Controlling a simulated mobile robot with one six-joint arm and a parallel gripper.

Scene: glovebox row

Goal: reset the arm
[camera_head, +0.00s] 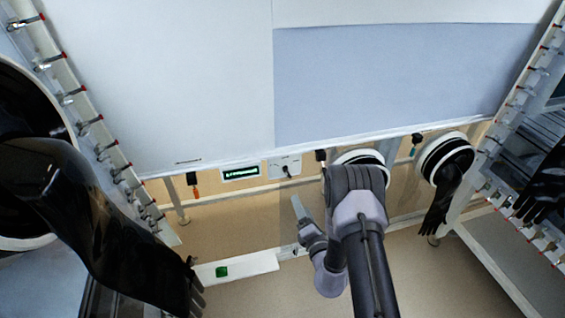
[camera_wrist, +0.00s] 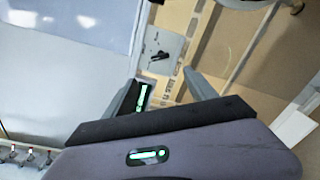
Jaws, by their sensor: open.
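My arm rises from the bottom of the head view and bends over at a grey joint. My gripper (camera_head: 298,207) is left of that joint, in front of the tan lower wall. In the wrist view my gripper (camera_wrist: 165,88) shows two dark fingers set well apart. Nothing is between them, so it is open and empty. Behind the fingers, the wrist view shows a grey switch plate (camera_wrist: 162,52) with a black knob and a green-lit display (camera_wrist: 143,96), partly covered by the left finger.
A glovebox with black gloves (camera_head: 95,220) stands close on the left. Another glove (camera_head: 440,205) hangs from a round port at right. The display (camera_head: 241,173) and knob plate (camera_head: 284,166) sit below the large pale panel (camera_head: 400,85). A white ledge (camera_head: 235,268) bears a green button (camera_head: 222,271).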

